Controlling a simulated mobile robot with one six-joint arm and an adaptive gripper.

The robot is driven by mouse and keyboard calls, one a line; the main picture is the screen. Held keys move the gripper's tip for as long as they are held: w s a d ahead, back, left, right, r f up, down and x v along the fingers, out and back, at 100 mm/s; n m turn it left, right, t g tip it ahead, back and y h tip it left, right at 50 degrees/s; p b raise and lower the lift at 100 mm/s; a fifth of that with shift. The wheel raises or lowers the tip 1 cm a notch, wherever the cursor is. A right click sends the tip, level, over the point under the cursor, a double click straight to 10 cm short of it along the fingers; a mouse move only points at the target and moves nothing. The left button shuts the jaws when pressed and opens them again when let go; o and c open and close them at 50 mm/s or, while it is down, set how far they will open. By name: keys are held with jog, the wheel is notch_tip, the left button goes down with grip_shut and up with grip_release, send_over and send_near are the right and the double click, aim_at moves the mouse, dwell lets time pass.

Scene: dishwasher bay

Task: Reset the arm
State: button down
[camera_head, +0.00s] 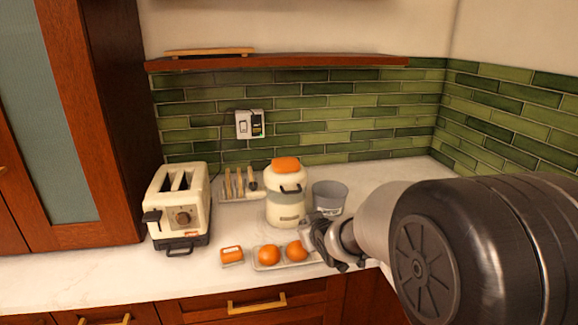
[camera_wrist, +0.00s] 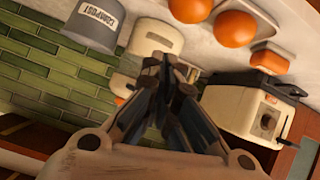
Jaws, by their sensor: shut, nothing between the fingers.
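My gripper (camera_head: 338,262) shows in the head view at the end of my dark arm, at the right of the picture, in front of the counter's right part. In the wrist view my gripper (camera_wrist: 168,72) has its fingers together and holds nothing. In the head view it overlaps the right end of a tray with oranges; I cannot tell the gap between them. My arm covers the right part of the counter.
The white counter (camera_head: 60,272) holds a cream toaster (camera_head: 172,207), a toast rack (camera_head: 240,184), a cream canister (camera_head: 284,208) with an orange top, a grey compost bin (camera_head: 329,196) and oranges (camera_head: 268,255). A wooden shelf (camera_head: 290,62) runs above. A tall cabinet (camera_head: 85,120) stands left.

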jog(key=s+d+r+m+g+h, duration=0.1)
jog(key=s+d+r, duration=0.1)
jog(key=s, duration=0.2)
jog(key=s+d+r+m+h, duration=0.1)
jog(key=s+d+r, duration=0.2)
jog(key=s, duration=0.2)
jog(key=s+d+m+g, duration=0.1)
jog(key=s+d+g, duration=0.1)
jog(key=s, duration=1.3)
jog(key=s+d+m+g, duration=0.1)
jog(key=s+d+g, duration=0.1)
jog(key=s, duration=1.4)
jog(key=shift+s+f+m+g, duration=0.3)
jog(key=shift+f+m+g, duration=0.15)
jog(key=shift+g, duration=0.35)
jog(key=shift+w, duration=0.1)
